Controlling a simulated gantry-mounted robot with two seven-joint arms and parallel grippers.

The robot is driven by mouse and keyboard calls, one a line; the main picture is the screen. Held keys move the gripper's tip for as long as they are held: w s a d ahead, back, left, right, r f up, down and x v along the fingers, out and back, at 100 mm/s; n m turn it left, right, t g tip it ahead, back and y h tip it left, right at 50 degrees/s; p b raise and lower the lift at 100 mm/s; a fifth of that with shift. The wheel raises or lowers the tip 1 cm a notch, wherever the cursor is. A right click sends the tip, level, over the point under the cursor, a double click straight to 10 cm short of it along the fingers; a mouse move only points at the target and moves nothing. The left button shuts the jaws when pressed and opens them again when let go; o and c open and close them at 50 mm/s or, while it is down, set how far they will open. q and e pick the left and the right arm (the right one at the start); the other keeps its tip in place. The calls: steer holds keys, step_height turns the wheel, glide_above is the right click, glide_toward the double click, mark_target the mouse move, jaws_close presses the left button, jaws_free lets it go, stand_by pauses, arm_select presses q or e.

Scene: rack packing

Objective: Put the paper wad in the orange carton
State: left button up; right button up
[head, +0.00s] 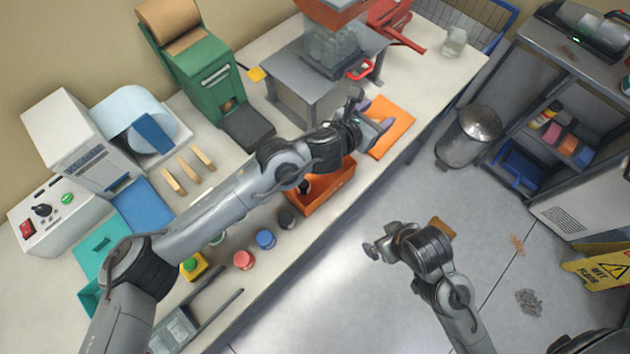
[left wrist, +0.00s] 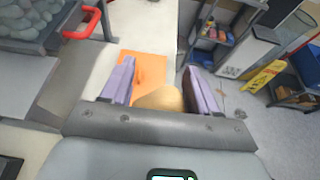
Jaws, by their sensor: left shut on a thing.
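My left gripper (head: 373,113) is above the orange mat near the bench's front edge. In the left wrist view, its purple fingers (left wrist: 158,88) are shut on a rounded tan thing, which looks like the paper wad (left wrist: 160,99). The head view does not show the wad clearly. The orange carton (head: 330,191) stands on the bench below and left of that gripper in the head view, partly behind my left arm. Its top is open and a dark item shows at its left end. My right gripper (head: 379,243) is over the floor, apart from the bench; its jaw gap is unclear.
The flat orange mat (head: 391,128) lies beside a grey stand (head: 302,88) holding a clear bin. A green paper machine (head: 207,82) stands behind. Red and blue round items (head: 266,239) sit left of the carton. A metal bin (head: 470,135) stands on the floor.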

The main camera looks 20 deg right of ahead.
arm_select(q)
steer(key=shift+s+d+f+g, duration=0.25)
steer(key=shift+s+d+g, duration=0.1)
steer(key=shift+d, duration=0.2)
steer(key=shift+s+f+m, duration=0.15)
steer(key=shift+m, duration=0.15)
steer(key=shift+h, duration=0.3)
steer(key=shift+w+a+f+p, duration=0.15)
steer(key=shift+a+f+p, duration=0.15)
steer(key=shift+a+f, duration=1.5)
steer(key=shift+w+a+f+p, duration=0.15)
steer(key=shift+a+f+p, duration=0.2)
steer(key=shift+a+f, duration=1.45)
steer(key=shift+w+a+f+p, duration=0.15)
steer(key=shift+a+f+p, duration=0.15)
steer(key=shift+a+f, duration=1.5)
steer(key=shift+f, duration=0.1)
steer(key=shift+f+b, duration=0.55)
steer(key=shift+b, duration=0.2)
steer(key=o, duration=1)
